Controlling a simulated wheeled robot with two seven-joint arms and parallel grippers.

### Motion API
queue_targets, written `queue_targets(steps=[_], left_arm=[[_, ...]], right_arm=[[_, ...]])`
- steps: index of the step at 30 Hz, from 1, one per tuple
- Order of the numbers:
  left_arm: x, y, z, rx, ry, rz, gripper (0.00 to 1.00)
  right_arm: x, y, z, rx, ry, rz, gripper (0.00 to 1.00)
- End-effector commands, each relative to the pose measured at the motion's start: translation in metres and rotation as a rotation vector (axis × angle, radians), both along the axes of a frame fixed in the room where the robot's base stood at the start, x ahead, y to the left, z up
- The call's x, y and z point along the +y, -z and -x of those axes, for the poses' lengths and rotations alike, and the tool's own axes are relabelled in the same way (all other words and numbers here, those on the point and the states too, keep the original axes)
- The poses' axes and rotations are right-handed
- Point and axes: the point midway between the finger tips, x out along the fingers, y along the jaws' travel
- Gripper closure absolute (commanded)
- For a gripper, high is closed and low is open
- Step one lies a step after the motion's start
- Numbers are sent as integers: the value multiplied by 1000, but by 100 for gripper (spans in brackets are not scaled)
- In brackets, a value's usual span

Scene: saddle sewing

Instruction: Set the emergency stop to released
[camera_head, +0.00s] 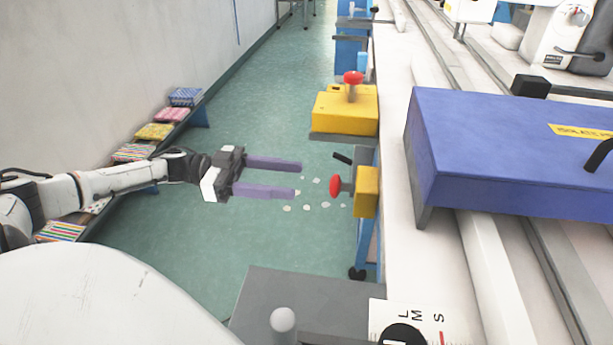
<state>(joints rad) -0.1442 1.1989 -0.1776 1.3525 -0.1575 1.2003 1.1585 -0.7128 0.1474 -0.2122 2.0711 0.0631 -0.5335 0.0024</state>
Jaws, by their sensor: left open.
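A red mushroom-shaped button (336,187) sticks out leftward from a small yellow box (367,192) on the side of the long bench. A second red knob (353,77) stands upright on a stem on top of a larger yellow box (345,112), further back. I cannot tell from the view which one is the emergency stop, nor whether either is pressed. My left gripper (298,180) is open and empty, with two purple fingers pointing right. Its tips appear a short way left of the side button, apart from it. My right gripper is not in view.
A blue-purple cover box (500,150) with a yellow label sits on the bench. A black lever (342,158) projects between the yellow boxes. A grey plate (290,290) with a round knob is in front. Colourful fabric stacks (155,131) line the left wall; green floor lies between.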

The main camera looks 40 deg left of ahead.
Motion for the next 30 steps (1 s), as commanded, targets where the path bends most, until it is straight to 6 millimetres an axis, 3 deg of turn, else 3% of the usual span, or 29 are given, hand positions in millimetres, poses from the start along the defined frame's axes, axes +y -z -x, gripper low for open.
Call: queue_targets(steps=[3, 9, 26, 30], left_arm=[[16, 0, 10, 2, -1, 0, 46], [26, 0, 16, 0, 0, -1, 46], [26, 0, 16, -1, 0, 1, 46], [16, 11, 13, -6, -44, 14, 46]], right_arm=[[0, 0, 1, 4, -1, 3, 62], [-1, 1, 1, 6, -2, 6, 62], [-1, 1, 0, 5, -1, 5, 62], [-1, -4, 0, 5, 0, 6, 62]])
